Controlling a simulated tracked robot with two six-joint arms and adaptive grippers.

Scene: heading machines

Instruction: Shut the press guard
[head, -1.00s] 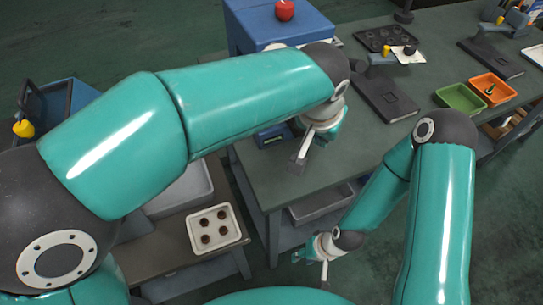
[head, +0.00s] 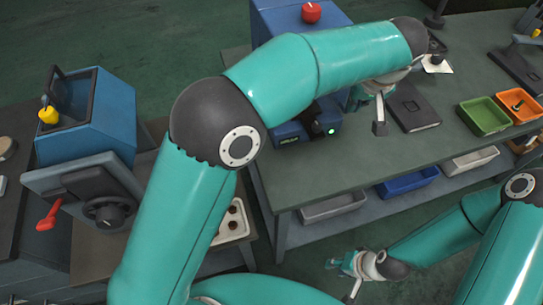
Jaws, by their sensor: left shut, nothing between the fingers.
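A blue machine, which I take for the press (head: 273,18), stands on the grey-green bench with a red knob (head: 311,13) on top. Its base (head: 322,122) shows a small display and a green light. My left arm covers its middle, and I cannot make out the guard or how far it is open. My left gripper (head: 380,122) is shut and empty, pointing down over the bench, to the right of the press base. My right gripper (head: 343,282) is low, in front of the bench and apart from it; its fingers are too small to judge.
A blue machine (head: 95,120) with a handwheel (head: 108,212) and red lever (head: 48,215) stands at left. A white tray (head: 236,222) is partly behind my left arm. A black flat plate (head: 413,107), green bin (head: 484,115) and orange bin (head: 520,106) lie on the bench.

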